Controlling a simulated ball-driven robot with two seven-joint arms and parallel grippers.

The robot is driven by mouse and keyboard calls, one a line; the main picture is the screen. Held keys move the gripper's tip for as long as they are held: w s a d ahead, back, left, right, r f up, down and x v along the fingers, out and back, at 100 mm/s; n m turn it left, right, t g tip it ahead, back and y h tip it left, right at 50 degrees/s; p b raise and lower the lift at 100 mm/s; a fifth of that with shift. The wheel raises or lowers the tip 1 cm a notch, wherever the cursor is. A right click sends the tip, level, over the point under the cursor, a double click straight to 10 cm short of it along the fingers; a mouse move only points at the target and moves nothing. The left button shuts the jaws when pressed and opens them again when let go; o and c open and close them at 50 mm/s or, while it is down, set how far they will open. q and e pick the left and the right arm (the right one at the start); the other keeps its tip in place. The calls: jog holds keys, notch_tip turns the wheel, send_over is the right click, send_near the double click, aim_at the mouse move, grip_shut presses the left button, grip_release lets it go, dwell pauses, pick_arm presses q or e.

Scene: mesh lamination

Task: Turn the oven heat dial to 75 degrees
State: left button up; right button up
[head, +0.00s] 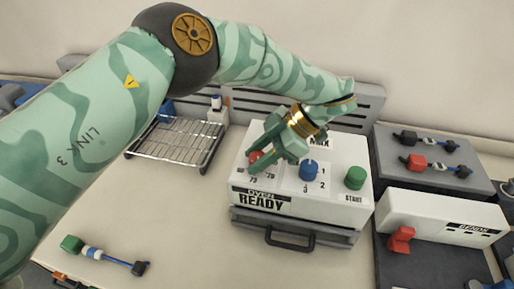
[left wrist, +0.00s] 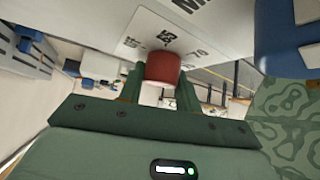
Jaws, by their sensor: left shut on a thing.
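The oven (head: 295,225) is a white box labelled "OVEN READY" on the table in the head view. Its red heat dial (head: 256,157) is at the left of the top face, with a blue dial (head: 308,171) and a green start knob (head: 355,178) to the right. My left gripper (head: 262,165) reaches down from above and is shut on the red dial. In the left wrist view the red dial (left wrist: 163,68) sits between the two green fingers. Printed numbers surround it, partly hidden, so I cannot tell its exact setting. My right gripper is not in view.
A wire rack (head: 175,143) stands left of the oven. A green-and-blue part (head: 100,252) lies at the front left. A grey block with several parts (head: 430,160) and a white unit with a red knob (head: 401,238) stand to the right. The table front is mostly clear.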

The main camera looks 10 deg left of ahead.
pick_arm(q)
jog(key=shift+r+m+t+p, duration=0.25)
jog(key=shift+m+t+p, duration=0.7)
jog(key=shift+m, duration=0.25)
jog(key=shift+f+m+t+y+p, duration=0.15)
jog(key=shift+m+t+y+p, duration=0.15)
jog(key=shift+m+t+p, duration=0.45)
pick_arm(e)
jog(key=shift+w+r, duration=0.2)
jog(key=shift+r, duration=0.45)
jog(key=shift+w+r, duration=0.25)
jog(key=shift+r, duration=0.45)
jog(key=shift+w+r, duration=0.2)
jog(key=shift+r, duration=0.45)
pick_arm(q)
jog(key=shift+m, duration=0.25)
jog(key=o, duration=1)
jog(key=shift+f, duration=0.1)
jog(key=shift+c, duration=0.2)
